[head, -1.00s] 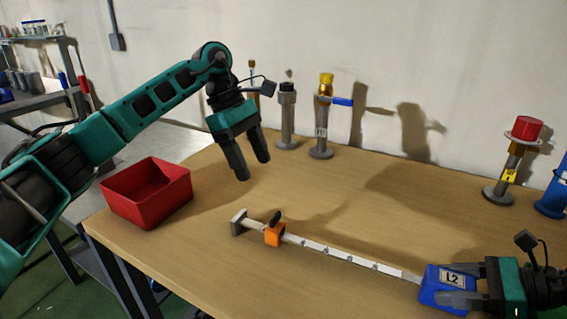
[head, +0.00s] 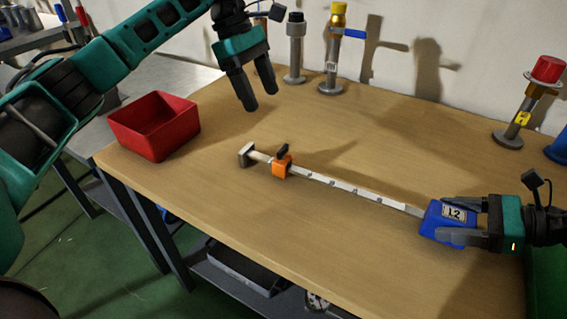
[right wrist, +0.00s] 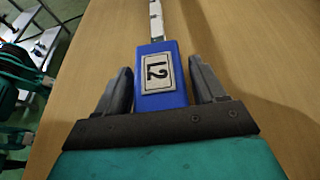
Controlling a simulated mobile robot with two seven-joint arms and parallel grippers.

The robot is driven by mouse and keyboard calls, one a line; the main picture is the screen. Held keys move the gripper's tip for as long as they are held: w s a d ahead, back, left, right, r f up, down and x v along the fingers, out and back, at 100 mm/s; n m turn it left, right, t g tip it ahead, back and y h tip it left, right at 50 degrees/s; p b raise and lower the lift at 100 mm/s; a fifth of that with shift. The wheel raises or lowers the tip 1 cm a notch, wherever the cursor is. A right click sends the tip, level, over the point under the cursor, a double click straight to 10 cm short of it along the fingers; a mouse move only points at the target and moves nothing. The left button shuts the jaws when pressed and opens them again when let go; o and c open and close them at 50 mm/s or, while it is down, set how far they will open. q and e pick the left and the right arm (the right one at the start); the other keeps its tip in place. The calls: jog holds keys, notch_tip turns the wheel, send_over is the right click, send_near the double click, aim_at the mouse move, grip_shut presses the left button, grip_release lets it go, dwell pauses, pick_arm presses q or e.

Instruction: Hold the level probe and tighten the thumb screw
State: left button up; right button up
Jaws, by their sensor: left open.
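The level probe is a long pale bar (head: 345,187) with marks along it and a blue handle (head: 437,232) labelled L2, which also shows in the right wrist view (right wrist: 174,98). An orange slider (head: 280,169) with a black thumb screw (head: 282,152) sits near its left end, by a grey end block (head: 246,155). My right gripper (head: 458,220) has its fingers closed against both sides of the blue handle; its fingers also show in the right wrist view (right wrist: 160,80). My left gripper (head: 257,105) is open and empty, pointing down beyond the probe's left end.
A red open bin (head: 155,140) stands at the table's left edge. Grey posts (head: 295,60), one with a yellow top (head: 335,50), stand along the wall. A red-capped stand (head: 520,110) is at the right.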

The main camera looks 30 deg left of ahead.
jog(key=shift+o, duration=1.2)
jog(key=shift+d, duration=0.1)
jog(key=v, duration=1.1)
jog(key=shift+d+r, duration=0.15)
jog(key=shift+d, duration=0.25)
